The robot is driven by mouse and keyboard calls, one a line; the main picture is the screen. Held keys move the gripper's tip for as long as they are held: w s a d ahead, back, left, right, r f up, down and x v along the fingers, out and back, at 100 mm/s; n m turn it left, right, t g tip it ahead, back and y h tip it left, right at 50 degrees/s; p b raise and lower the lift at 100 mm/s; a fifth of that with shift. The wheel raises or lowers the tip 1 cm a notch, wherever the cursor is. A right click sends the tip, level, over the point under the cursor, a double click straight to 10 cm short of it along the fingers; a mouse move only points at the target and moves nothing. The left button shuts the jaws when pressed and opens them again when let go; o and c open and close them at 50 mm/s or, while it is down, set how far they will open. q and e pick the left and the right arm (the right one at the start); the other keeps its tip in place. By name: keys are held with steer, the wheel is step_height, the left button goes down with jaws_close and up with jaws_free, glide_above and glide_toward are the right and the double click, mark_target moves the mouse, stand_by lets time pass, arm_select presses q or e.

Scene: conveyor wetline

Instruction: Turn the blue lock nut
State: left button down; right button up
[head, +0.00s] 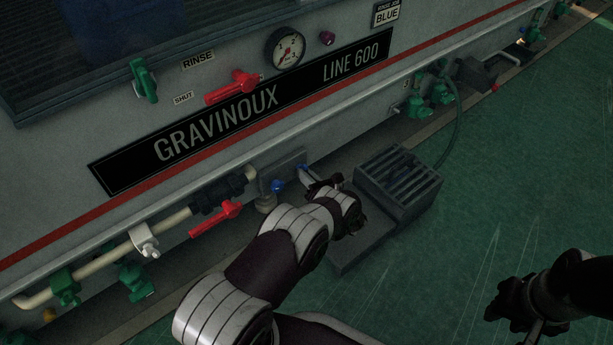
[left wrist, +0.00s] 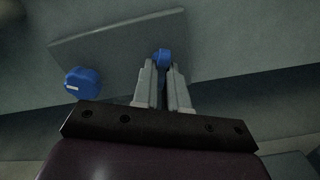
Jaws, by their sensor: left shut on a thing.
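The small blue lock nut (left wrist: 162,57) sits at a grey plate on the machine's lower side, between the fingertips of my left gripper (left wrist: 163,72) in the left wrist view. The gripper is shut on it, and the fingers hide part of it. In the head view the nut (head: 302,168) shows as a small blue spot at the tips of my left gripper (head: 311,180). A larger blue knob (left wrist: 82,80) with a white mark is to the left, apart from the fingers. My right gripper (head: 503,302) is dark and away from the machine; its opening is unclear.
A dark grated box (head: 398,184) stands on the floor just right of my left gripper. Green floor (head: 520,180) is clear to the right.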

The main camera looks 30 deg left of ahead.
arm_select(q)
steer(key=m+b, duration=0.1)
steer(key=m, duration=0.5)
steer(key=m+b, duration=0.1)
steer(key=m, duration=0.6)
steer(key=m+b, duration=0.2)
steer(key=m, duration=0.4)
steer(key=shift+s+r, duration=0.15)
steer(key=shift+r, duration=0.15)
steer(key=shift+m, duration=0.4)
steer(key=c, duration=1.2)
jaws_free()
